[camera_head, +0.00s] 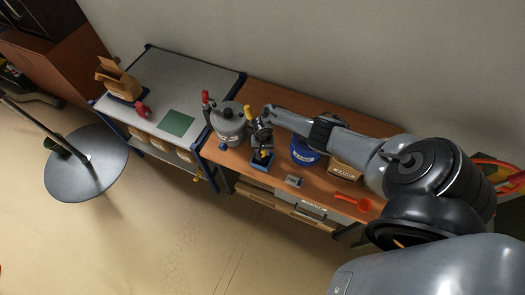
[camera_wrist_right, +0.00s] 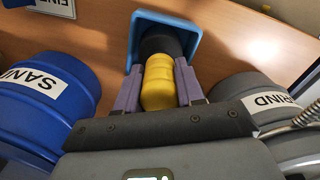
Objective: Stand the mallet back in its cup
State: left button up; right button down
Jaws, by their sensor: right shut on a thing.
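The mallet (camera_wrist_right: 160,82) shows as a yellow part with a black end. My right gripper (camera_wrist_right: 160,88) is shut on the yellow part, one finger on each side. The black end points into the mouth of the square blue cup (camera_wrist_right: 190,28); I cannot tell how deep it sits or whether it touches. In the head view my right gripper (camera_head: 262,137) is right above the blue cup (camera_head: 261,167) on the brown bench, with a little of the yellow mallet (camera_head: 265,153) showing between them. The rest of the mallet is hidden. My left gripper is not in view.
The grey GRIND drum (camera_wrist_right: 245,105) stands close to my right gripper on one side, and the blue SAND tub (camera_wrist_right: 50,95) on the other. A small grey box (camera_head: 293,181) and an orange scoop (camera_head: 362,204) lie on the bench (camera_head: 325,193). A grey-topped table (camera_head: 188,80) adjoins it.

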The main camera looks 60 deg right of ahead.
jog(key=shift+c, duration=0.3)
grip_release()
dwell(0.3)
jog(key=shift+r, duration=0.2)
notch_tip(320, 180, up, 5)
jog(key=p, duration=0.5)
jog(key=shift+f, duration=0.15)
notch_tip(320, 180, up, 7)
jog(key=p, duration=0.7)
jog(key=shift+f, duration=0.1)
jog(key=s+a+r, duration=0.1)
jog(key=a+r, duration=0.1)
jog(key=a, duration=1.3)
jog(key=shift+s+a+p, duration=0.2)
jog(key=shift+a+p, duration=0.1)
jog(key=shift+a, duration=0.1)
